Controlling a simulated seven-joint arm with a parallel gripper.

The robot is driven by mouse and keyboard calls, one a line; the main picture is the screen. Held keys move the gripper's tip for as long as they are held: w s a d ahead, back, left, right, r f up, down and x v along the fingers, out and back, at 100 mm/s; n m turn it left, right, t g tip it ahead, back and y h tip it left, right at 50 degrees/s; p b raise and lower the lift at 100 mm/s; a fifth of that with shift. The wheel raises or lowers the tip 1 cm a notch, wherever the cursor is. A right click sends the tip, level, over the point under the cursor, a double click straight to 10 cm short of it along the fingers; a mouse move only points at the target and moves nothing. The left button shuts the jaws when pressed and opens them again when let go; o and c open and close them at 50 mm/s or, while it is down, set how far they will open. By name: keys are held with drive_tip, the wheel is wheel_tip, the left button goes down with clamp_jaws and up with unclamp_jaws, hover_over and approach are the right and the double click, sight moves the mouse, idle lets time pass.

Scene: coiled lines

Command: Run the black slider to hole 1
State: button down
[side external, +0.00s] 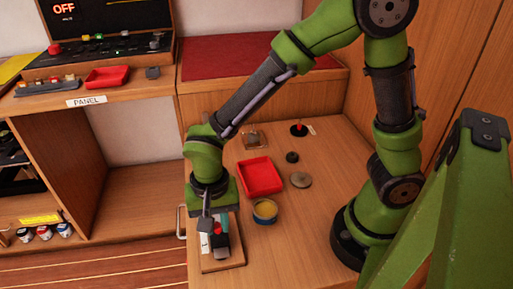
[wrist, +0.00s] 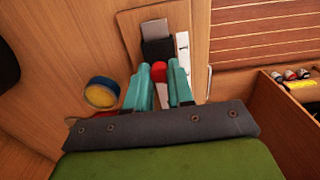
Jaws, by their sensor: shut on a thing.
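The black slider (side external: 222,244) sits on a wooden board (side external: 236,262) at the table's front; it also shows in the wrist view (wrist: 158,49). A red knob (wrist: 158,71) stands at its near end, between my gripper's teal fingers. My gripper (side external: 217,222) points down over the board, and its fingers are shut on the red knob. A grey plate (wrist: 155,29) lies at the slider's far end. A white strip (wrist: 182,45) runs beside it. The holes and their numbers cannot be made out.
A blue and yellow pot (side external: 265,211) stands just right of the board, with a red tray (side external: 261,177) behind it. A grey disc (side external: 300,180), a black knob (side external: 292,157) and a red-topped piece (side external: 299,129) lie farther back. A panel (side external: 100,50) reading OFF stands at back left.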

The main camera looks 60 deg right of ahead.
drive_tip(key=shift+f, duration=0.5)
idle(0.3)
drive_tip(key=c, duration=1.1)
unclamp_jaws()
drive_tip(key=shift+r, duration=3)
